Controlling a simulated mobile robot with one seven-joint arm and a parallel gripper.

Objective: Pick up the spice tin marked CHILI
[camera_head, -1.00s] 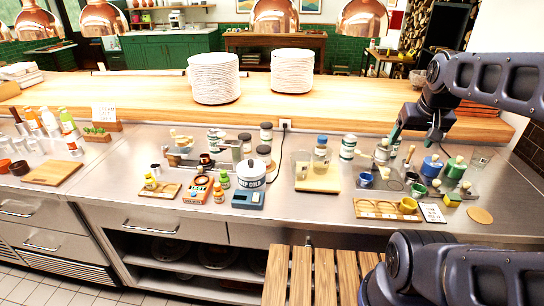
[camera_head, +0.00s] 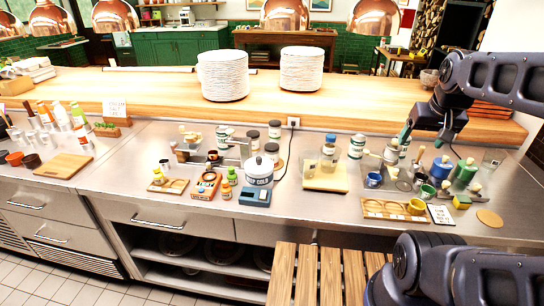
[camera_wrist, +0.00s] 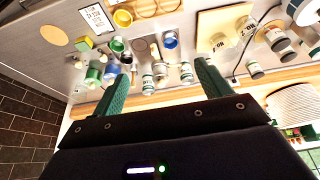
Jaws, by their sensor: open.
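Several spice tins with pale labels stand on the steel counter, but I cannot read CHILI on any of them. In the head view, one tin (camera_head: 357,146) stands right of the cutting board, another (camera_head: 391,152) nearer my gripper, and others at the centre, such as a dark-lidded one (camera_head: 275,130). In the wrist view, tins (camera_wrist: 186,73) and (camera_wrist: 147,82) lie beyond and between the fingers. My gripper (camera_head: 424,138) is open and empty above the right side of the counter; its green fingers also show in the wrist view (camera_wrist: 160,82).
Cups, including a blue one (camera_head: 373,180), and a wooden tray (camera_head: 390,213) crowd the right. Plate stacks (camera_head: 223,75) stand on the wooden ledge behind.

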